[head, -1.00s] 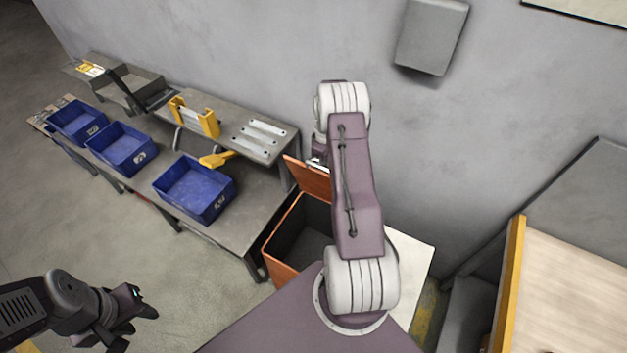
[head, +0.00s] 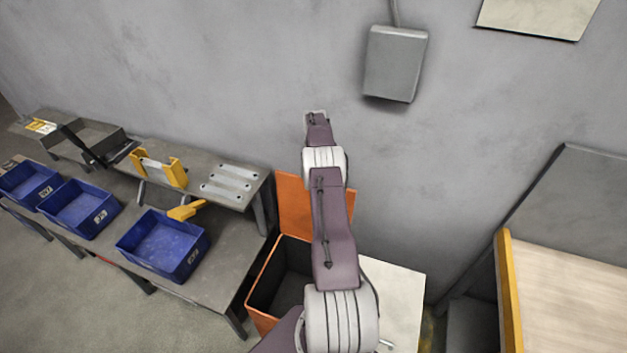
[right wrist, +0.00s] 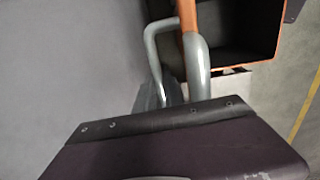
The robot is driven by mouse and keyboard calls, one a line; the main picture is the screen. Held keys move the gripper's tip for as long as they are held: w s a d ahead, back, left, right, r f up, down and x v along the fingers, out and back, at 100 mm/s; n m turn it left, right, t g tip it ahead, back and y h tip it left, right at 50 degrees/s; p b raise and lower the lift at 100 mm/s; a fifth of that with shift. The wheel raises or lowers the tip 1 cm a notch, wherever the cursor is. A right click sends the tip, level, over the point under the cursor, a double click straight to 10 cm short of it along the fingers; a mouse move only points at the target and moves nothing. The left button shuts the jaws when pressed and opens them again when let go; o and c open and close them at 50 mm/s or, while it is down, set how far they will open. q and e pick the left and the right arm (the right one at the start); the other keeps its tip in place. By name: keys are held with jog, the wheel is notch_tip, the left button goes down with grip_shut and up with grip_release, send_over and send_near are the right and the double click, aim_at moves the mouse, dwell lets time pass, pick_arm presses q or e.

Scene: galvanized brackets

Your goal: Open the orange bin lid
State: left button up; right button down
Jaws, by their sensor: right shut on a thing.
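The orange bin (head: 262,272) stands below my right arm in the head view, its dark inside showing. Its orange lid (head: 290,200) is raised and stands about upright at the wall side, partly hidden by my arm. My left gripper is out of view.
A grey bench (head: 228,255) with blue bins (head: 165,247) stands left of the orange bin. A pale panel (head: 400,295) lies to its right, and a wooden surface with a yellow edge (head: 508,290) is farther right. The wall (head: 250,80) is close behind the lid.

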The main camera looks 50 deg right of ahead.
jog(key=shift+f, duration=0.35)
jog(key=c, duration=1.5)
grip_release()
jog(key=shift+d+f, duration=0.1)
jog(key=shift+o, duration=0.2)
notch_tip(320, 180, up, 9)
jog(key=shift+r+b, duration=0.1)
jog(key=shift+b, duration=0.35)
jog(key=shift+r, duration=0.4)
